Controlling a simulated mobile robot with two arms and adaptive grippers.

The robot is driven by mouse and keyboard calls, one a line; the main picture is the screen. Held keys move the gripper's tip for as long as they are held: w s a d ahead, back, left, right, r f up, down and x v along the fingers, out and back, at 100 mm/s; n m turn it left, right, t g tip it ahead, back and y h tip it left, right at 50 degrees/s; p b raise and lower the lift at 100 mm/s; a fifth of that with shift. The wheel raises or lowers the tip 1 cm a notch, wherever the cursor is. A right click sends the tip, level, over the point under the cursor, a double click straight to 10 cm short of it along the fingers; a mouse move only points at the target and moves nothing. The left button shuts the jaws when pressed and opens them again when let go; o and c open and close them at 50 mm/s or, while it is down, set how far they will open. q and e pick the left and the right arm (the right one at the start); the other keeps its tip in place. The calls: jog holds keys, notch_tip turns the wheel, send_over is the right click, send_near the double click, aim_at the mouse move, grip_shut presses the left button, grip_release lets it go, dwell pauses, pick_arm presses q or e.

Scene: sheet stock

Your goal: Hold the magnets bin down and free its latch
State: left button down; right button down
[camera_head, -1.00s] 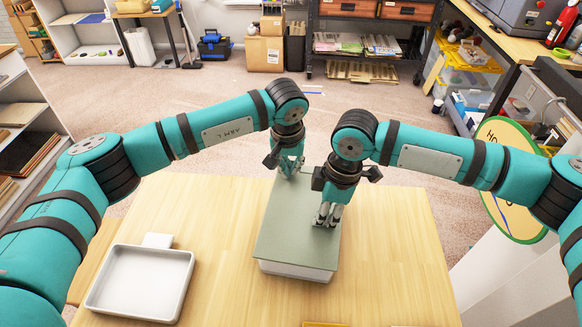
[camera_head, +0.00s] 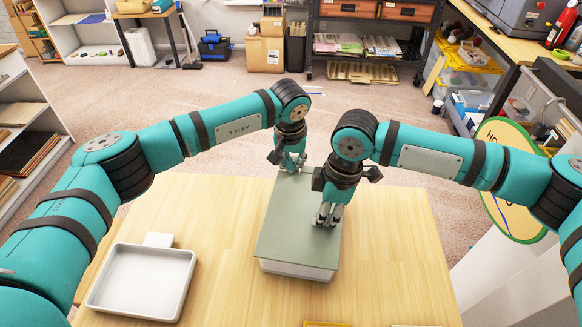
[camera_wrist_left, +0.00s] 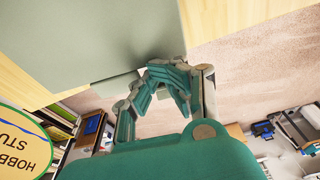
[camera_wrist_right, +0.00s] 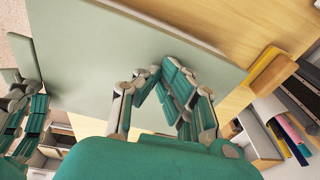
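The magnets bin (camera_head: 268,268) is a white box under a flat grey-green lid (camera_head: 283,225), standing on the wooden table. My right gripper (camera_head: 327,222) is over the right part of the lid, pointing down, its fingertips at the lid surface. In the right wrist view its fingers (camera_wrist_right: 160,70) converge with nothing seen between them. My left gripper (camera_head: 290,167) is at the lid's far edge. In the left wrist view its fingers (camera_wrist_left: 165,68) converge beside that edge. A grey-green tab (camera_wrist_left: 112,85) juts from the edge near them; whether they touch it is unclear.
A white tray (camera_head: 101,297) with a tab lies on the table at left. A yellow item (camera_head: 325,324) sits at the near edge. A round sign (camera_head: 508,215) stands off the table at right.

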pick_arm(q)
jog(key=shift+w+d+f, duration=0.15)
pick_arm(e)
jog(key=shift+f, duration=0.15)
pick_arm(q)
jog(key=shift+w, duration=0.1)
pick_arm(e)
jog(key=shift+d, duration=0.1)
pick_arm(q)
jog(key=shift+f, duration=0.15)
jog(key=shift+w+f, duration=0.1)
jog(key=shift+f, duration=0.9)
jog(key=shift+w+d+r, duration=0.1)
jog(key=shift+w+r, duration=0.1)
jog(key=shift+r, duration=0.5)
jog(key=shift+w+r, duration=0.2)
jog(key=shift+r, duration=0.45)
pick_arm(e)
jog(key=shift+w, duration=0.1)
pick_arm(q)
notch_tip(320, 180, up, 8)
jog(key=w, duration=0.1)
jog(key=shift+w+f, duration=0.2)
jog(key=shift+w, duration=0.05)
